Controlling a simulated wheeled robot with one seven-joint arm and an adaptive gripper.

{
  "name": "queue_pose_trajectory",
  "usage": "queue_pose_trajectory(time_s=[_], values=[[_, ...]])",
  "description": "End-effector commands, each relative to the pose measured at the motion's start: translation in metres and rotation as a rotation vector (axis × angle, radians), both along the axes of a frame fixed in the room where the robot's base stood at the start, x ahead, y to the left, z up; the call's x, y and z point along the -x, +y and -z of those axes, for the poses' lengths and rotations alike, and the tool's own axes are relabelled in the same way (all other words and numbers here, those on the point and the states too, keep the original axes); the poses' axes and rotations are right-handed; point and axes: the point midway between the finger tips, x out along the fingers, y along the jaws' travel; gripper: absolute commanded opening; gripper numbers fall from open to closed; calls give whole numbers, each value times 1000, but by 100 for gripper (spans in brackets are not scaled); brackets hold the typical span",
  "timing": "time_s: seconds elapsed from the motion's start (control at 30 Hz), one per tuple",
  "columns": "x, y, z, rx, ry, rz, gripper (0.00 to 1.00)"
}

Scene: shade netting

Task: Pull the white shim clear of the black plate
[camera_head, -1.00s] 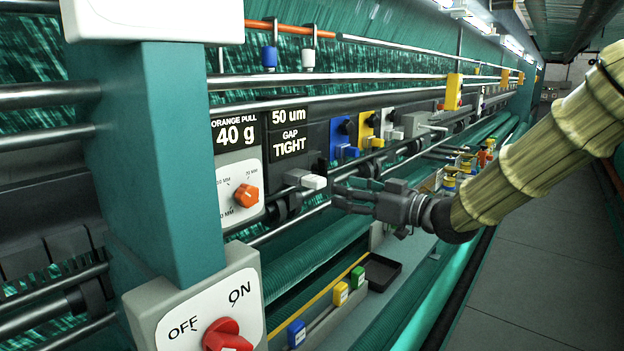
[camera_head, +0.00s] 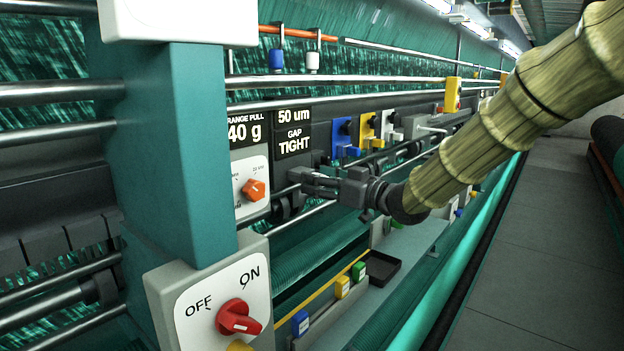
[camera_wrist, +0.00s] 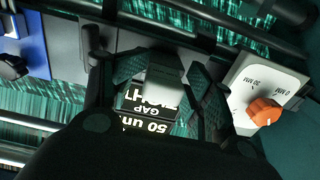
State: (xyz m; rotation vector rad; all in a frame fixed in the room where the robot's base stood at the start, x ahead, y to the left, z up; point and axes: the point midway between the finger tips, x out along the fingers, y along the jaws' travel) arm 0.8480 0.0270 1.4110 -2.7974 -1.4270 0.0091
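My gripper (camera_head: 306,182) is at the machine front, just below the black "50 um GAP TIGHT" display (camera_head: 293,132). In the head view it covers the white shim. In the wrist view, my gripper (camera_wrist: 168,80) has its two fingers apart, on either side of a pale block (camera_wrist: 165,82) that looks like the shim's end. I cannot tell whether either finger touches it. Dark machine parts (camera_head: 287,205) sit below and behind the fingers. The black plate cannot be told apart clearly from them.
An orange knob (camera_head: 254,190) on a white dial panel is close left of my gripper. Blue (camera_head: 346,138) and yellow (camera_head: 368,130) blocks stand to the right. Below are a black tray (camera_head: 378,268) and small coloured blocks. A red switch (camera_head: 238,317) is at front left.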

Motion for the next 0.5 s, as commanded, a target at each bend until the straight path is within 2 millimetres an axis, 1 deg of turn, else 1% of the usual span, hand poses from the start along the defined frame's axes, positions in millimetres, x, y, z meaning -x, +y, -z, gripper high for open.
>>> queue_pose_trajectory(time_s=[0.3, 0.5], values=[[-7, 1, 4, 0, 5, 1, 52], [-7, 0, 3, -1, 4, 1, 52]])
